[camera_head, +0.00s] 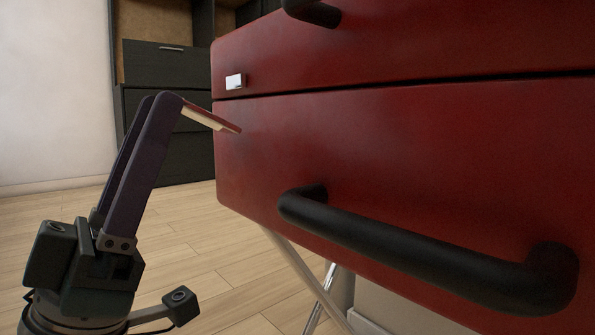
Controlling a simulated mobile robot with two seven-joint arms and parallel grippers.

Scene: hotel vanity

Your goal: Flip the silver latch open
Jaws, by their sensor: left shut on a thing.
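The silver latch (235,82) is a small bright plate near the left end of the red case (400,130), just above the seam between its two halves. My left gripper (212,118) comes up from the lower left, its long dark fingers bent toward the case. It is shut on a thin strip (205,117), reddish above and cream below; I cannot tell what it is. The strip's end is below the latch and apart from it in the picture. Whether it touches the case face I cannot tell. My right gripper is not in view.
A thick black handle (420,258) juts from the lower half of the case, and another black handle (313,10) shows at the top edge. Metal legs (318,300) stand below. Dark drawers (165,65) stand behind. The wooden floor (190,255) is clear.

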